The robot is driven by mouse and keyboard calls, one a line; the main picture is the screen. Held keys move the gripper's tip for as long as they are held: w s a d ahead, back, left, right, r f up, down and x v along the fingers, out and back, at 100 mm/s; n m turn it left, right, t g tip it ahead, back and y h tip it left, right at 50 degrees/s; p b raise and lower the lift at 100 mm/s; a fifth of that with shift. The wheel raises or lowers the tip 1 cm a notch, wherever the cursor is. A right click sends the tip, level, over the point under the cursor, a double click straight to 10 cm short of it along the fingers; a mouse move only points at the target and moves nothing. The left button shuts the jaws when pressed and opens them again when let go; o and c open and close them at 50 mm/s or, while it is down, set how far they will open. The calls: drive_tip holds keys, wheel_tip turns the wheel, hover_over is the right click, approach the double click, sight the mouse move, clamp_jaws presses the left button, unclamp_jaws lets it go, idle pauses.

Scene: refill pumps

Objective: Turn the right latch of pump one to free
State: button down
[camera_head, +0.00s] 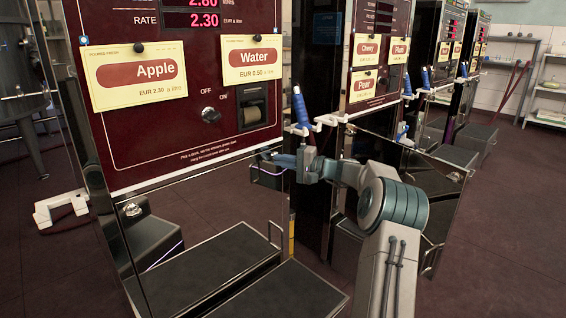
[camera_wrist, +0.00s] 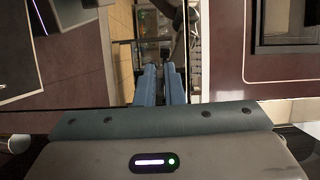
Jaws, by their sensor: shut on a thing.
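Pump one is the near dark red pump (camera_head: 190,100) with Apple and Water labels. A mirror-like lower panel (camera_head: 200,225) covers its front below the red face. A round silver left latch (camera_head: 133,208) shows near the panel's upper left corner. My gripper (camera_head: 268,162) is at the panel's upper right, where the right latch sits. Its fingers hide that latch, so I cannot see its angle. In the wrist view the two blue fingers (camera_wrist: 161,72) are close together, shut on the latch, pointing at the reflective panel.
A blue-handled nozzle (camera_head: 300,106) on a white holder is just right of my gripper. A second pump (camera_head: 378,60) with an angled reflective panel (camera_head: 440,205) stands to the right. Black steps (camera_head: 285,290) lie below pump one. Red floor is open farther right.

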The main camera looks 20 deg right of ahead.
drive_tip(key=c, duration=1.5)
unclamp_jaws()
drive_tip(key=shift+c, duration=0.2)
drive_tip(key=shift+s+d, duration=0.1)
drive_tip(key=p+v, duration=0.4)
drive_tip(key=v, duration=0.9)
drive_tip(key=shift+s+d, duration=0.15)
drive_tip(key=shift+d, duration=0.1)
